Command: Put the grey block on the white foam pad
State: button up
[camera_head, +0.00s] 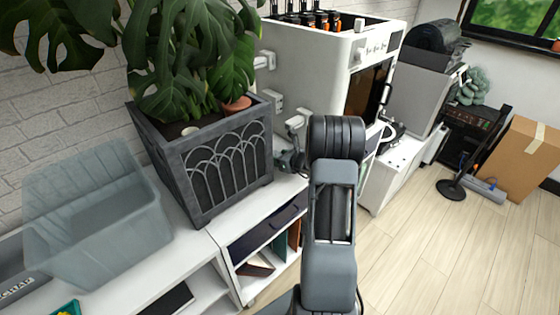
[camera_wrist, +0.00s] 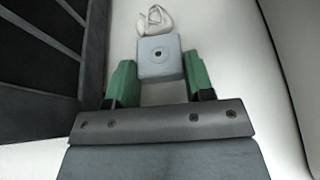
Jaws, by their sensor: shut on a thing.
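The grey block (camera_wrist: 160,50) shows in the wrist view, between the green-tipped fingers of my gripper (camera_wrist: 160,72). My gripper is shut on it. The block has a small dark round mark on the face towards the camera. Below it is a white surface (camera_wrist: 235,60); I cannot tell whether the block touches it. In the head view my arm hides the block and most of the gripper. I cannot make out the white foam pad for certain in either view.
A dark grey planter (camera_head: 225,170) with a leafy plant stands on the white cabinet (camera_head: 255,247), left of my arm; its side is close in the wrist view (camera_wrist: 45,50). A small white looped thing (camera_wrist: 155,20) lies beyond the block. A translucent bin (camera_head: 95,220) is far left.

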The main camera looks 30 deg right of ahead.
jog(key=shift+f, duration=0.6)
jog(key=shift+f, duration=0.1)
jog(key=shift+f+b, duration=0.15)
jog(key=shift+b, duration=0.15)
jog(key=o, duration=0.9)
jog(key=shift+o, duration=0.2)
jog(key=shift+r, duration=0.2)
